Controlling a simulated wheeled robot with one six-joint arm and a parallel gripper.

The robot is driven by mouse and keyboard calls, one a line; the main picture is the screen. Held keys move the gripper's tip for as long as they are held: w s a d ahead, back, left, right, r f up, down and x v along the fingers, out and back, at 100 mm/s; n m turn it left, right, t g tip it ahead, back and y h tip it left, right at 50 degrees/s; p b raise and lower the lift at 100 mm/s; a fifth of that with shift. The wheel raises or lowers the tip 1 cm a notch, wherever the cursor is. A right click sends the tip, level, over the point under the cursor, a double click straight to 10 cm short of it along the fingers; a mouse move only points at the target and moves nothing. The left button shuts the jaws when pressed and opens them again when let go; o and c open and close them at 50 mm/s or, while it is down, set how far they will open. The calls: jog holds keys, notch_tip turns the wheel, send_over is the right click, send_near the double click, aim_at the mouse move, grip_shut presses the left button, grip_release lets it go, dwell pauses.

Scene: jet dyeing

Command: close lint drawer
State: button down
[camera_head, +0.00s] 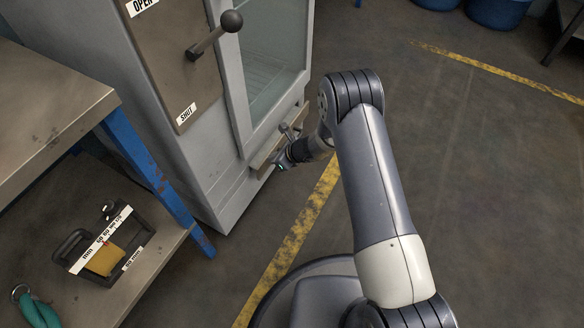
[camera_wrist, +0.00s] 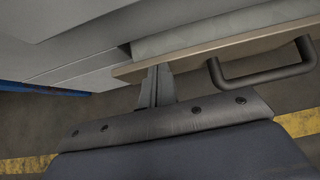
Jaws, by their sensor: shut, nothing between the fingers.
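The lint drawer (camera_head: 265,160) is low on the front of the grey machine, with a thin tan front. In the wrist view the drawer front (camera_wrist: 205,51) crosses the upper part, with a dark bar handle (camera_wrist: 265,76) at the right. The drawer appears to stand out from the machine body, with a grey top surface behind its front. My gripper (camera_head: 281,165) is at the drawer front in the head view, partly hidden by my wrist. In the wrist view its shut fingers (camera_wrist: 158,72) are empty, left of the handle, at or very near the front; contact is unclear.
The grey machine (camera_head: 180,165) has a glass window and a lever (camera_head: 215,35) between OPEN and SHUT labels. The floor right of my arm is clear.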

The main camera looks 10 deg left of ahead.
aim_at(265, 153)
jog(key=a, duration=0.1)
jog(key=w+a, duration=0.1)
jog(key=a, duration=0.1)
jog(key=shift+w+a, duration=0.1)
jog(key=shift+a, duration=0.05)
jog(key=shift+r, duration=0.1)
